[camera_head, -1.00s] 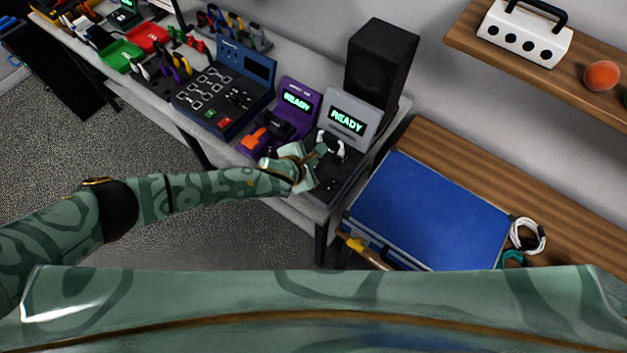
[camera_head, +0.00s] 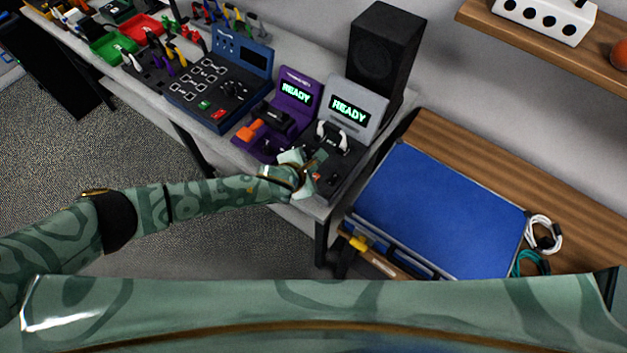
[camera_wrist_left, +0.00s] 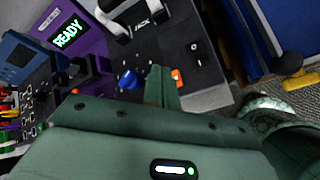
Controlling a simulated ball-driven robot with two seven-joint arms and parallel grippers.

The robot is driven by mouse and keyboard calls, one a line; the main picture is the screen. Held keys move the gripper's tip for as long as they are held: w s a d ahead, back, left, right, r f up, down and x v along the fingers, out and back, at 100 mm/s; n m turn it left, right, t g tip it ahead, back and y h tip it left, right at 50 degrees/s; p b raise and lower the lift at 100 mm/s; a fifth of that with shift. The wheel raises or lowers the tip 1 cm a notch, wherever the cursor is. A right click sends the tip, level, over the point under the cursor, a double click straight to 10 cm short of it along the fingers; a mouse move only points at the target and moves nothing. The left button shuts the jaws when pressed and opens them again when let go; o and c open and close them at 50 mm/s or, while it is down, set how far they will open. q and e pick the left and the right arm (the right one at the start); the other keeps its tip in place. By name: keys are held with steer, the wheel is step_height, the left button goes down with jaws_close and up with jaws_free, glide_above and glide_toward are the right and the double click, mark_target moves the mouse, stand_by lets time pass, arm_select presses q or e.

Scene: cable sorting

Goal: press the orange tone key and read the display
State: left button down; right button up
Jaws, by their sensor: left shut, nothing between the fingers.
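The grey tester has an upright display (camera_head: 349,110) that reads READY in green letters. Its dark panel carries a white-handled part and a small orange key (camera_head: 317,176). In the left wrist view the orange key (camera_wrist_left: 177,75) lies right beside my fingertips, on their right. My left gripper (camera_head: 319,158) is over the front part of this panel, shut and empty. Its closed fingers (camera_wrist_left: 160,82) point at the panel between a blue knob (camera_wrist_left: 131,78) and the orange key. I cannot tell whether they touch the panel. My right gripper is out of view.
A purple tester (camera_head: 290,100) with its own READY display stands directly left, and a dark blue board (camera_head: 222,85) beyond it. A black speaker (camera_head: 384,50) is behind. A blue-topped case or mat (camera_head: 440,210) and cables (camera_head: 541,235) are at right.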

arm_select(q)
steer(key=shift+f+b, duration=0.35)
steer(key=shift+f, duration=0.5)
steer(key=shift+f, duration=0.1)
stand_by(1.3)
steer(key=shift+f, duration=0.3)
steer(key=shift+f+b, duration=0.3)
steer(key=shift+f, duration=0.05)
stand_by(0.6)
steer(key=shift+r, duration=0.1)
steer(key=shift+r+p, duration=0.7)
steer(key=shift+p, duration=0.25)
step_height(320, 180, up, 5)
steer(key=p, duration=0.5)
steer(key=shift+r, duration=0.1)
